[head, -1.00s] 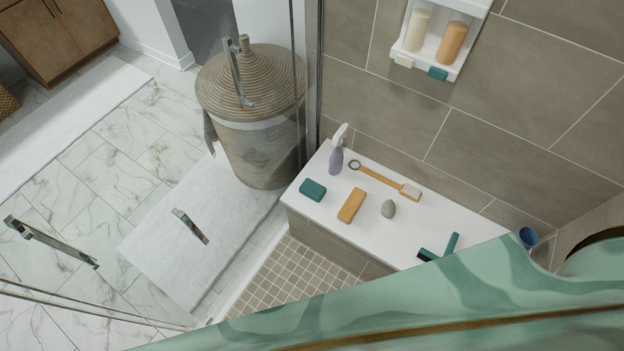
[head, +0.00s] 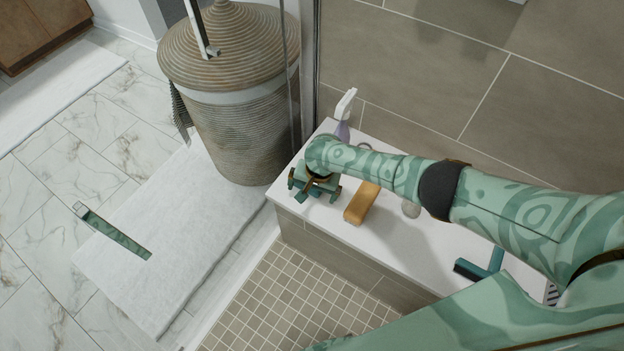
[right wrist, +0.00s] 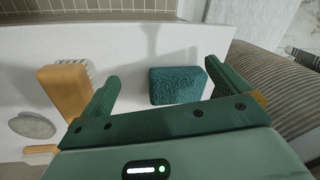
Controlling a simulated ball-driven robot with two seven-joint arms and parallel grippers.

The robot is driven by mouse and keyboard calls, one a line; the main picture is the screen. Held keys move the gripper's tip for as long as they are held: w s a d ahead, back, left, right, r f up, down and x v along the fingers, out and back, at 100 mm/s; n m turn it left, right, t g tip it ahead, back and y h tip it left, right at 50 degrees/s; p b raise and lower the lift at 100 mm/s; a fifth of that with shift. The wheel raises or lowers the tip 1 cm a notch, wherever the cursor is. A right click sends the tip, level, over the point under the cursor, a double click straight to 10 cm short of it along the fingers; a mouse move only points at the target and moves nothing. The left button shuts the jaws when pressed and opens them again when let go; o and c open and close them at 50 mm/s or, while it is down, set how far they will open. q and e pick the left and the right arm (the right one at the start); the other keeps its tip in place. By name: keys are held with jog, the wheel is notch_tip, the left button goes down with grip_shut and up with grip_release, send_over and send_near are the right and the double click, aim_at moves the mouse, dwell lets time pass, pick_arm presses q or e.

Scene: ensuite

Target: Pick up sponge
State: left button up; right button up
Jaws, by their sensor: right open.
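The sponge (right wrist: 178,86) is a dark teal, rough-surfaced block lying on the white bench top. In the right wrist view it lies between the two fingers of my right gripper (right wrist: 158,72), closer to the right-hand finger, with a wide gap to the left-hand one. My right gripper is open and empty. In the head view my right gripper (head: 313,187) is over the left end of the bench and largely hides the sponge. I cannot tell how high it is above the bench. My left gripper is not in view.
On the bench (head: 385,245) are an orange brush (head: 362,203) with pale bristles, a grey stone (right wrist: 32,125), a purple spray bottle (head: 343,120) and a teal squeegee (head: 483,266). A wicker hamper (head: 240,130) stands left of the bench. Tiled wall rises behind.

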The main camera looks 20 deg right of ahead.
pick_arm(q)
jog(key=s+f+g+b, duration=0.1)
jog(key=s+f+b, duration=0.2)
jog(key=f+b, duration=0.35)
pick_arm(e)
jog(key=w+f+m, duration=0.1)
jog(key=w, duration=0.1)
jog(key=w+d+f+m+g, duration=0.1)
jog(key=w, duration=0.1)
jog(key=w+f+h, duration=0.1)
jog(key=w, duration=0.1)
jog(key=shift+w+d+m, duration=0.1)
jog(key=shift+d+m, duration=0.05)
jog(key=shift+m, duration=0.25)
jog(key=shift+w+d+f+g+b, duration=0.15)
jog(key=shift+w+f+g+b, duration=0.2)
jog(key=shift+b, duration=0.25)
jog(key=shift+s+f+b, duration=0.1)
jog(key=shift+f+b, duration=0.5)
jog(key=shift+f, duration=0.15)
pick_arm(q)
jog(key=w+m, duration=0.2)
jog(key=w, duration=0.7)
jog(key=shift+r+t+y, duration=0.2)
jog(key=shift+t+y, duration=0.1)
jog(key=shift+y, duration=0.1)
pick_arm(e)
jog(key=c, duration=0.7)
